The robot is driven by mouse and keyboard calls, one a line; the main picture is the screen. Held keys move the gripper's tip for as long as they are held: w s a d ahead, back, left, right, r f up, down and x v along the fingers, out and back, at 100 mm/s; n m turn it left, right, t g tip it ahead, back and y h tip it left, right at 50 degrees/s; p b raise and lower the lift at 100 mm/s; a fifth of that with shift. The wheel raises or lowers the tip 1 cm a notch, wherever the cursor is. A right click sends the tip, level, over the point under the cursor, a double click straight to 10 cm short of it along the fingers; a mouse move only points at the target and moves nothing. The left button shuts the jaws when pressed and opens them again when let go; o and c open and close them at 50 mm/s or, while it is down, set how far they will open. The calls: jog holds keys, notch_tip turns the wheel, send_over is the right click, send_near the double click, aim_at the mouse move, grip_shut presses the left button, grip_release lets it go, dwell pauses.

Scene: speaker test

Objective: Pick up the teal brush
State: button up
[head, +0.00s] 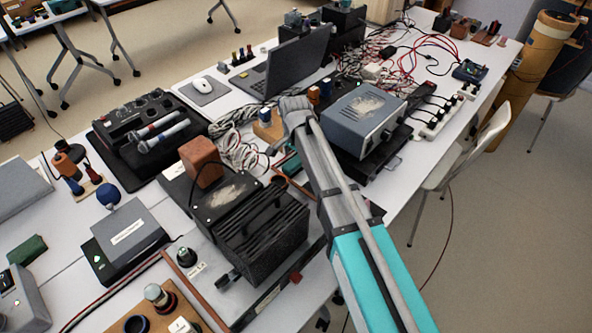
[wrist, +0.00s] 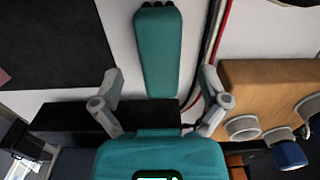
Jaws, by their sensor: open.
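The teal brush (wrist: 157,48) lies in the upper middle of the wrist view, long and narrow, on a white surface with dark tips at its far end. My gripper (wrist: 160,80) is open, with its grey fingers apart on either side of the brush's near end. The fingers do not appear to touch the brush. The teal casing at the bottom of the wrist view is mine. In the head view my arm reaches over the table and my fingers cannot be made out. A small teal patch shows beside my arm there; I cannot tell whether it is the brush.
A wooden block (wrist: 262,88) with metal rings and a blue cap stands right of the brush. Red and black cables (wrist: 213,40) run close along its right side. A dark panel (wrist: 55,40) lies left. The head view shows a laptop (head: 290,65) and a grey instrument (head: 362,118).

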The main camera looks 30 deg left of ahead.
jog(key=shift+f+b, duration=0.6)
jog(key=shift+f, duration=0.3)
jog(key=c, duration=1.2)
jog(key=shift+r, duration=0.2)
jog(key=shift+c, duration=0.2)
notch_tip(320, 180, up, 2)
jog(key=p, duration=0.2)
jog(key=shift+r+p, duration=0.1)
jog(key=shift+p, duration=0.2)
jog(key=s+d+r+p, duration=0.2)
jog(key=s+r+p, duration=0.1)
jog(key=s+d+r+p, duration=0.3)
jog(key=s+r+p, duration=0.1)
jog(key=s+d+r+p, duration=0.3)
jog(key=s, duration=0.1)
jog(key=shift+s+d+r, duration=0.1)
jog(key=shift+s+r, duration=0.1)
jog(key=shift+r, duration=0.05)
